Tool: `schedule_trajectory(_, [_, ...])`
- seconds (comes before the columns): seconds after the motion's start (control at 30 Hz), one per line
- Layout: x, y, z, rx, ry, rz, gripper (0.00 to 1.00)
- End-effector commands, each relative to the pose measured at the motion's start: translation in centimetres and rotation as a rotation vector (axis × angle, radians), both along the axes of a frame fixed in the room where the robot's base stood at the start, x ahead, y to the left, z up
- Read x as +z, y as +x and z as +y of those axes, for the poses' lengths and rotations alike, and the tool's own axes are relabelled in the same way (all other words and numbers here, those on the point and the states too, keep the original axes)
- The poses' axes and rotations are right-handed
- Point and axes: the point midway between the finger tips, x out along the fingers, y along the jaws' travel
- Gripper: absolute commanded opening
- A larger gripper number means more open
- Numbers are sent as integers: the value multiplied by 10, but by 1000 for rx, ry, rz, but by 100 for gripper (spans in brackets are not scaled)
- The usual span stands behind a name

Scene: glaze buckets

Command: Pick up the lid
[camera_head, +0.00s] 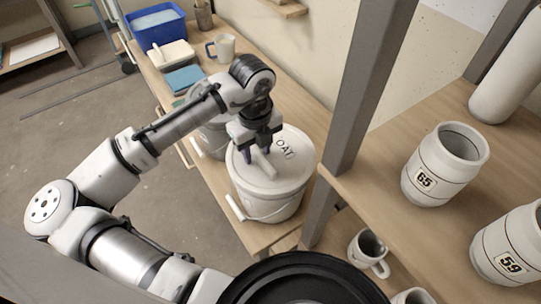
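The lid (288,172) is a pale round disc lying flat on a white bucket (266,208) at the table's near end. Dark letters, partly hidden, show on its far right part, and a raised bar handle (265,166) stands near its middle. My gripper (258,153) points down over the lid, right at the handle. Its two dark fingers look apart, with the far end of the handle between or just below them. I cannot tell whether they touch it. The gripper hides part of the lid's far side.
A second bucket (212,138) stands behind, partly hidden by my arm. Farther back are a mug (221,47), a blue tub (158,24) and a teal block (184,79). A grey post (362,85) and a shelf with numbered jars (445,165) stand close on the right.

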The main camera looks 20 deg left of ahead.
Motion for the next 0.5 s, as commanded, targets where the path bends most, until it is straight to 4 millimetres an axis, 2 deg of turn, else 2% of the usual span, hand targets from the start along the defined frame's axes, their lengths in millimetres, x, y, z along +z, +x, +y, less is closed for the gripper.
schedule_trajectory(0.07, [-1,0,0,0,0,0,37])
schedule_trajectory(0.37, [0,0,0,0,0,0,0])
schedule_trajectory(0.5, [0,0,0,0,0,0,0])
